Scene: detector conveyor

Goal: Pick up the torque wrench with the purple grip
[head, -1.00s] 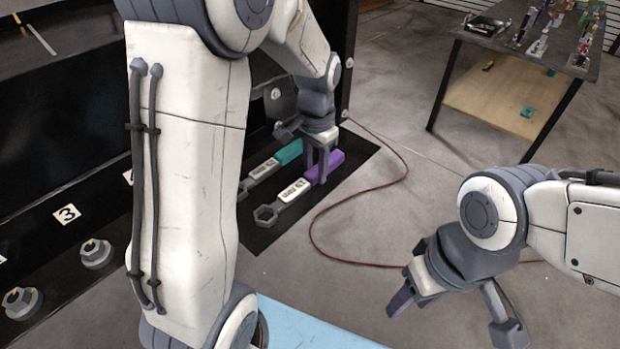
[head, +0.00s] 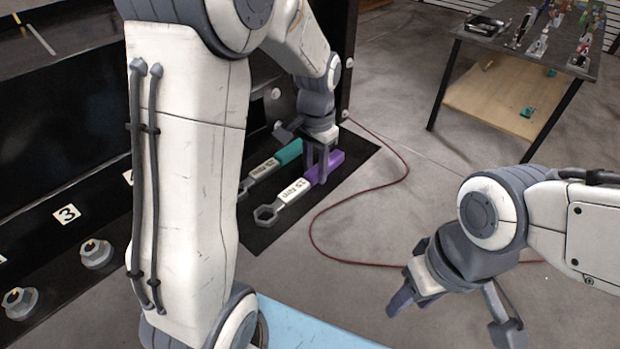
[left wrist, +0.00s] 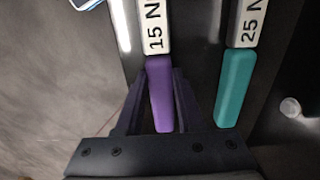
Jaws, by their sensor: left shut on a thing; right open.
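The torque wrench with the purple grip (head: 331,164) lies on a black mat, its ring end toward the lower left. Its purple grip also shows in the left wrist view (left wrist: 159,92), between my fingers. My left gripper (head: 317,176) is shut on the purple grip; in the left wrist view its fingers (left wrist: 158,85) stand on both sides of it. I cannot tell whether the wrench is clear of the mat. A second wrench with a teal grip (head: 287,153) lies beside it, apart from my fingers. My right gripper (head: 448,312) is open and empty over the floor at the lower right.
The black mat (head: 352,170) lies next to a dark cabinet. A red cable (head: 330,207) curves over the floor. Large hex nuts (head: 97,254) sit by number labels at the left. A table (head: 480,50) with tools stands at the back right. A light blue surface (head: 310,330) is at the bottom.

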